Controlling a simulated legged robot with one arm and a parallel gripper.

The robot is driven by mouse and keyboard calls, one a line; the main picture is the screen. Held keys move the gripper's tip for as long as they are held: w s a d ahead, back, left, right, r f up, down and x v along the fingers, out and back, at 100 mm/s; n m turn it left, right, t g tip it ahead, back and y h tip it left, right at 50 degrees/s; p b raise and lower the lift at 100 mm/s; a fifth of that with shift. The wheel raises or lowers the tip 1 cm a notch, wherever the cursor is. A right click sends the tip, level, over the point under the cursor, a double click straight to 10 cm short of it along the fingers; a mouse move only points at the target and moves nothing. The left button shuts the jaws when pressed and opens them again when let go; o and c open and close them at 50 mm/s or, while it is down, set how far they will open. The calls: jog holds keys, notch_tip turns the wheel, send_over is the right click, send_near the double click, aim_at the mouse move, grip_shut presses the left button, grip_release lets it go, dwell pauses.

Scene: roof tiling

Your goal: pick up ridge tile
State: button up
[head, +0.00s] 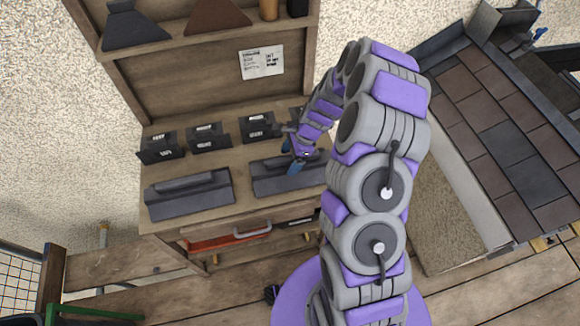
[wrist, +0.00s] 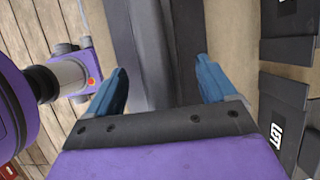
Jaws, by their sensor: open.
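Two dark grey ridge tiles lie on the wooden workbench (head: 240,185) in the head view. The left ridge tile (head: 190,195) lies free. The right ridge tile (head: 268,178) is under my gripper (head: 297,162) and partly hidden by my arm. In the wrist view my gripper (wrist: 165,78) is open, with one blue finger on each side of the raised rib of this ridge tile (wrist: 152,50). I cannot tell how high the fingers are above it or whether they touch it.
Several black labelled pieces (head: 207,137) stand behind the ridge tiles; some show at the right in the wrist view (wrist: 285,115). A shelf (head: 175,38) rises at the back with a paper sheet (head: 261,62). A brown-tiled roof section (head: 500,120) stands at the right.

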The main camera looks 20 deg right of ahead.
jog(key=shift+d+f, duration=0.1)
jog(key=shift+f, duration=0.65)
jog(key=shift+a, duration=0.4)
jog(key=c, duration=0.6)
jog(key=shift+d, duration=0.25)
grip_shut()
jog(key=shift+r, duration=0.1)
